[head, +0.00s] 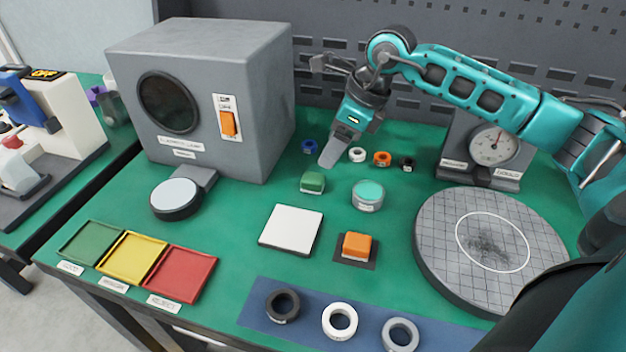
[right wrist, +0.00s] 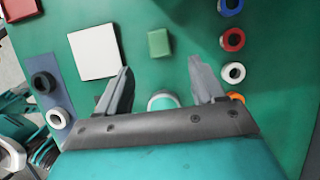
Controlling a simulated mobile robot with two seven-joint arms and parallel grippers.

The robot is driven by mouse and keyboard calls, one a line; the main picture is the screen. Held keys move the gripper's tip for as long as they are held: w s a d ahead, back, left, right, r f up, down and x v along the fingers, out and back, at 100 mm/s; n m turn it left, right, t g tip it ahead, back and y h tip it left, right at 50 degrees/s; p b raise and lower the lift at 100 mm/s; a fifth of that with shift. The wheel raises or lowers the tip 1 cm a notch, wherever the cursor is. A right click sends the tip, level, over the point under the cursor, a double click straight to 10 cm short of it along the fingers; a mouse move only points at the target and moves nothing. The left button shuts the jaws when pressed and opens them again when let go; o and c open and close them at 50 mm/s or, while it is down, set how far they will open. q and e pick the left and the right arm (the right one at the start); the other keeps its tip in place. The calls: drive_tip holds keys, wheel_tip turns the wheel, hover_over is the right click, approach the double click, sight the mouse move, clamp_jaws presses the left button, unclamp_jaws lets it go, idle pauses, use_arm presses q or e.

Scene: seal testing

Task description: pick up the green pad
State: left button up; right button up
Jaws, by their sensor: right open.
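The green pad (head: 312,183) is a small green block lying on the green table, between the grey machine and the round teal-topped container. It also shows in the right wrist view (right wrist: 159,43), ahead of the fingertips and roughly midway between them. My right gripper (head: 330,158) points down above the table, just behind the pad in the head view. Its two fingers (right wrist: 160,68) are spread apart with nothing held between them. The pad is apart from the fingers. My left gripper is not in view.
The teal-topped container (head: 367,194) stands close to the pad's right. A white plate (head: 291,229) and an orange block (head: 357,245) lie nearer the front. Several small rings (head: 381,158) sit behind. The grey machine (head: 205,100) stands left, a round gridded plate (head: 440,250) right.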

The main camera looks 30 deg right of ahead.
sight(313, 177)
drive_tip(key=x, duration=0.9)
drive_tip(key=shift+c, duration=0.3)
drive_tip(key=c, duration=1.1)
drive_tip(key=shift+r, duration=0.2)
wheel_tip(313, 177, up, 20)
drive_tip(key=shift+f+p, duration=0.1)
drive_tip(key=shift+p, duration=0.8)
